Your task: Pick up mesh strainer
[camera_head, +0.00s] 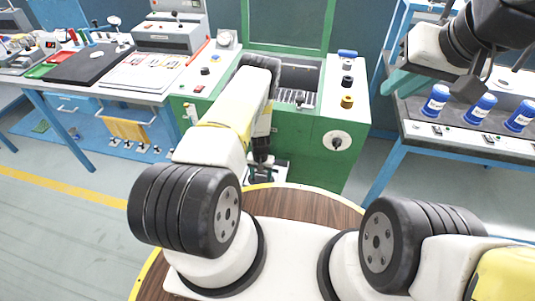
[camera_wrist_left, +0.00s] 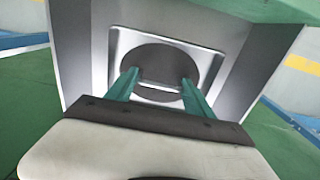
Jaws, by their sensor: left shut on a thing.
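In the left wrist view, a dark round disc, which I take to be the mesh strainer (camera_wrist_left: 160,57), lies over a square metal plate inside a grey metal housing (camera_wrist_left: 75,45). The teal fingers of my left gripper (camera_wrist_left: 160,90) reach to the disc's near part, one on each side, and are shut on it. In the head view my left gripper (camera_head: 262,172) is low at the front of the green machine, and the strainer is hard to make out there. My right gripper (camera_head: 396,80) is raised at the upper right; its finger gap is unclear.
The green machine (camera_head: 313,150) with knobs stands directly ahead. A bench (camera_head: 100,85) with tools and papers is at left. The floor at the lower left is clear.

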